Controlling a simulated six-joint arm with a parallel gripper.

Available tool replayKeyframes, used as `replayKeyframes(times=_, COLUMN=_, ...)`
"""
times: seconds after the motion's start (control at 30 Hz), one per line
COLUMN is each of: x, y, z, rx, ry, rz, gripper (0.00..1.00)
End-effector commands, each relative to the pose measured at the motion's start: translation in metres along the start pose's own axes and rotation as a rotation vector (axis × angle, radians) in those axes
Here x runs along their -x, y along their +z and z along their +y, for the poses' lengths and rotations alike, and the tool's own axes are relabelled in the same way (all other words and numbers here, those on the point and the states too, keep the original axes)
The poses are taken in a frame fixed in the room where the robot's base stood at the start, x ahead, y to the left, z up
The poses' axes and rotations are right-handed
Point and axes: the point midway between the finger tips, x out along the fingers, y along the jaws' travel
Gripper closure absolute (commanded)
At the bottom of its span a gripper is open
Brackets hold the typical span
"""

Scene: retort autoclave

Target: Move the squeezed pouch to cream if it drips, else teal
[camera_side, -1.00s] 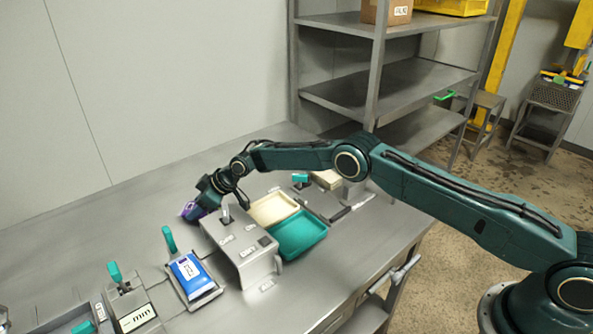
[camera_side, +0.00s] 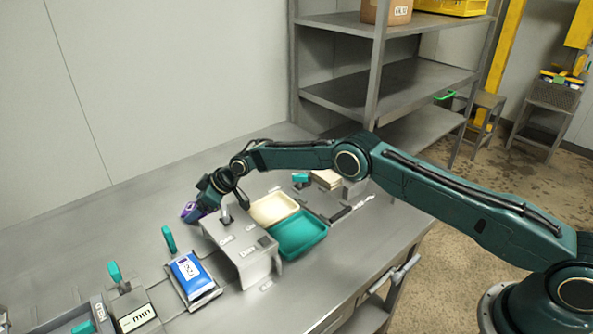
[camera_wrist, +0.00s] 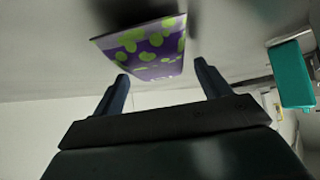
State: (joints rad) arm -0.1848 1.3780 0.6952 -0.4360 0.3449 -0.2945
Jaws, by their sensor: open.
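A purple pouch with green blotches (camera_wrist: 142,46) lies just beyond the fingertips of my gripper (camera_wrist: 161,72) in the wrist view. The fingers are open, one to each side of its near end, and I see no contact. In the side view the purple pouch (camera_side: 190,212) shows at the end of my gripper (camera_side: 203,206), behind the grey box. The cream tray (camera_side: 273,208) and the teal tray (camera_side: 300,234) sit side by side to the right of that box. I see no drip on the pouch; its underside is hidden.
The grey box (camera_side: 254,262) with a lever on top stands between the pouch and the near table edge. A blue pouch (camera_side: 190,268) lies on a grey fixture to its left. Teal-handled fixtures (camera_side: 115,273) stand further left. The bench behind is clear.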

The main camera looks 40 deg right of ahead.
Motion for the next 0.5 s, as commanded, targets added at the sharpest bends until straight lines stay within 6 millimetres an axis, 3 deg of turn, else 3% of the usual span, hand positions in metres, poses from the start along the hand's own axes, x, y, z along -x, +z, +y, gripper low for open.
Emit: replayKeyframes(times=0.5, x=0.03, y=0.0, z=0.0, rx=-0.001, ry=0.0, rz=0.0, gripper=0.24)
